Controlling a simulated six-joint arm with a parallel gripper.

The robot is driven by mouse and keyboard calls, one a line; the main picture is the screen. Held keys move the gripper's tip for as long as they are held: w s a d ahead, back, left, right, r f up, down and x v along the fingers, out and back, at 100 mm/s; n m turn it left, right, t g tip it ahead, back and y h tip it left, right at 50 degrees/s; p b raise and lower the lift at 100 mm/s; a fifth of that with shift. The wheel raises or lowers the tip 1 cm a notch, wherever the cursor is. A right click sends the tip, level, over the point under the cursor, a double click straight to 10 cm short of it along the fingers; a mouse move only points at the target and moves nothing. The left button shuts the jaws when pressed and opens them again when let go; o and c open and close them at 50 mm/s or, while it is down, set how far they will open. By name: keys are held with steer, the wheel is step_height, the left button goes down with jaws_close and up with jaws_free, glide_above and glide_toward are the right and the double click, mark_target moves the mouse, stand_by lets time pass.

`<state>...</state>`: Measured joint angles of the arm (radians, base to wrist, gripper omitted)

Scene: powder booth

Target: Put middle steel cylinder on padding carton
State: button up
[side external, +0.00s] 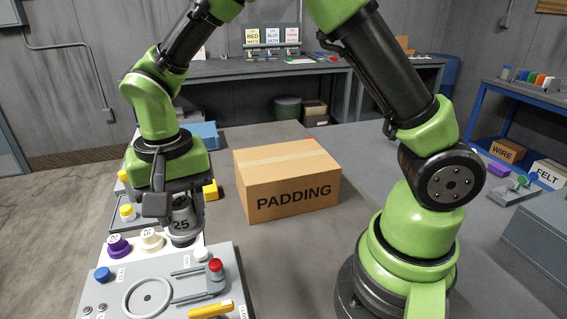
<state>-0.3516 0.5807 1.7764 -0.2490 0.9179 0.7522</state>
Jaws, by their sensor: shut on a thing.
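A grey steel cylinder (181,224) marked 25 stands upright at the left, just behind the grey panel. My gripper (176,201) points down over it and is shut on its upper part, which the fingers partly hide. I cannot tell whether the cylinder's base touches the surface below. The padding carton (290,180) is a closed brown box with a tape strip on top and PADDING on its front. It sits on the grey table to the right of my gripper, apart from it, and its top is bare.
A grey panel (160,285) with a ring, knobs and a yellow handle (211,310) lies in front. Purple (118,246) and white (151,239) knob-like pieces stand left of the cylinder. A blue box (203,135) is behind my gripper. The table right of the carton is clear.

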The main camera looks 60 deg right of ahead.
steer(key=w+d+r+m, duration=0.2)
steer(key=d+m, duration=0.1)
steer(key=d, duration=0.6)
steer(key=w+d+r+m, duration=0.1)
steer(key=d+r+m, duration=0.15)
steer(key=d, duration=0.65)
steer(key=m, duration=0.5)
glide_above(284, 158)
step_height(284, 158, down, 3)
steer(key=shift+s+f, duration=0.15)
steer(key=shift+f, duration=2.25)
steer(key=shift+f, duration=0.15)
steer(key=o, duration=1.1)
steer(key=shift+c, duration=0.2)
